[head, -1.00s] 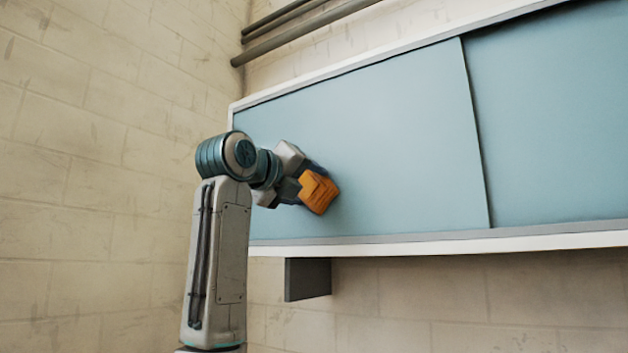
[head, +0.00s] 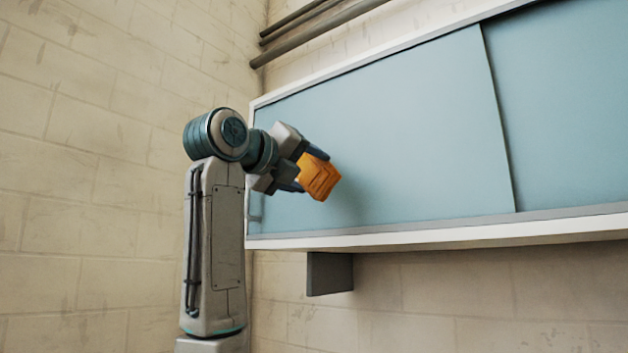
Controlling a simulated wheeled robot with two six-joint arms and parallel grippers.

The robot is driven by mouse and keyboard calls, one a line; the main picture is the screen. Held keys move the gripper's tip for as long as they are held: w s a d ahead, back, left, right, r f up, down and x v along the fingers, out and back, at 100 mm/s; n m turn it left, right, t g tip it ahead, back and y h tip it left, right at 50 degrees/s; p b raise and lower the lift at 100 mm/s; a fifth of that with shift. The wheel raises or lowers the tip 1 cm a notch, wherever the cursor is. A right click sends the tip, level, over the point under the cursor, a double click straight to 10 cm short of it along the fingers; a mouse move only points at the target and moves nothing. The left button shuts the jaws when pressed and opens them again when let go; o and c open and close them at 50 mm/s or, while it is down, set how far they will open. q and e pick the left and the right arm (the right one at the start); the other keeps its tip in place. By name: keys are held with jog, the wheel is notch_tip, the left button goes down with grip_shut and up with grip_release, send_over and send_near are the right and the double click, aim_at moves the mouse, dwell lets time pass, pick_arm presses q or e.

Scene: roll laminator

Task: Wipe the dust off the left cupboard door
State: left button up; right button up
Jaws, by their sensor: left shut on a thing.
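The left cupboard door (head: 410,130) is a flat pale blue panel in a white frame, high on the wall. I see no clear dust marks on its visible face. My left gripper (head: 310,174) is shut on an orange block-like cloth or sponge (head: 319,177). It is in front of the lower left part of the door. A soft shadow falls on the door beside the orange thing; I cannot tell whether it touches the door. My left arm hides the door's left part. My right gripper is not in view.
The right cupboard door (head: 570,100) adjoins the left one at a slanted seam. A white ledge (head: 440,237) runs below the doors, with a grey bracket (head: 330,274) under it. Pipes (head: 310,35) run above. A block wall (head: 80,150) stands at the left.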

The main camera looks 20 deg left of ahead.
pick_arm(q)
jog(key=shift+s, duration=0.15)
jog(key=shift+b+v, duration=0.6)
jog(key=shift+v, duration=1)
